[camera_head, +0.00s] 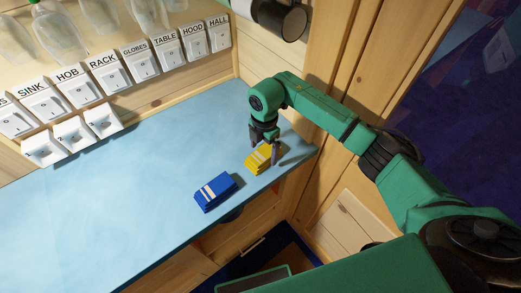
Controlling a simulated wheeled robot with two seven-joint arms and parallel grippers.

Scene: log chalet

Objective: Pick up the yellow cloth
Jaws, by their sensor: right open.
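The yellow cloth (257,160) is a small folded stack with a pale band, lying on the blue counter near its right end. My right gripper (265,149) is open and points down at the yellow cloth, with its fingers at the cloth's upper and right sides. Part of the cloth is hidden behind the gripper. I cannot tell whether the fingers touch it. My left gripper is not in view.
A folded blue cloth (215,192) with white stripes lies to the left, near the counter's front edge. The blue counter (110,200) is clear on the left. Labelled switches (143,66) line the back wall. A wooden panel (345,80) stands at the right.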

